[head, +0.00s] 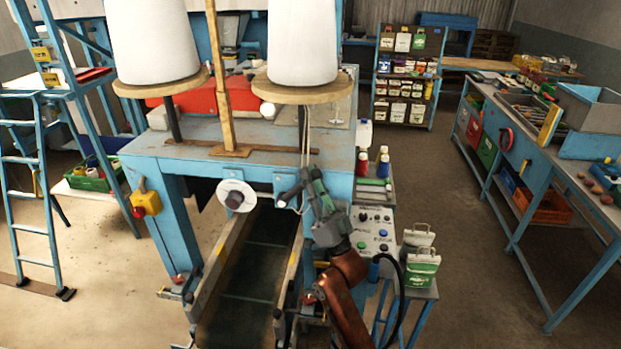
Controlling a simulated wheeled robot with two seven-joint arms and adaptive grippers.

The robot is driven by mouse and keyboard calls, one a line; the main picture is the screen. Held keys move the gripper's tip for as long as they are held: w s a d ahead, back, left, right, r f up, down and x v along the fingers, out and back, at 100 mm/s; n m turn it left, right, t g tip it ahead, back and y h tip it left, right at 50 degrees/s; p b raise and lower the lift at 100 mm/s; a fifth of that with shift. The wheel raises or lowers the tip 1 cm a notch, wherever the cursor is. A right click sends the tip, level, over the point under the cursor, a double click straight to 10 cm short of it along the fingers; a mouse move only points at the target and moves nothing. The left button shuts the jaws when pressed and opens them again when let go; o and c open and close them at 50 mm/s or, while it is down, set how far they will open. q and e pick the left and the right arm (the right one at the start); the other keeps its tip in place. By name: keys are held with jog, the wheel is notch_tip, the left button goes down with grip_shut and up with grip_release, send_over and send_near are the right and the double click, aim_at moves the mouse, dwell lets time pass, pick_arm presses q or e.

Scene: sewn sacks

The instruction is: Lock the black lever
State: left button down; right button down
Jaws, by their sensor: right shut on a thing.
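The blue sewing machine frame (215,160) stands in the middle of the head view. A small black part (290,194), which looks like the black lever, sticks out to the left at the frame's front edge, right of a white round disc (236,195). My right gripper (309,180) reaches up from the lower right and is shut at this black part. The fingers hide much of the lever, so its exact angle is hard to tell. My left gripper is not in view.
Two large white thread cones (302,45) stand on round wooden plates above the frame. A conveyor (248,265) runs below the lever. A control panel (375,235) is close on the right. A yellow box with a red button (145,203) is on the left leg.

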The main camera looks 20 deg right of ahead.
jog(key=shift+d+h, duration=0.1)
jog(key=shift+h, duration=0.2)
jog(key=c, duration=1.8)
grip_release()
jog(key=shift+s+d, duration=0.1)
jog(key=shift+f, duration=0.15)
jog(key=v, duration=1.1)
jog(key=shift+s+f, duration=0.25)
jog(key=shift+s, duration=0.05)
jog(key=shift+d, duration=0.1)
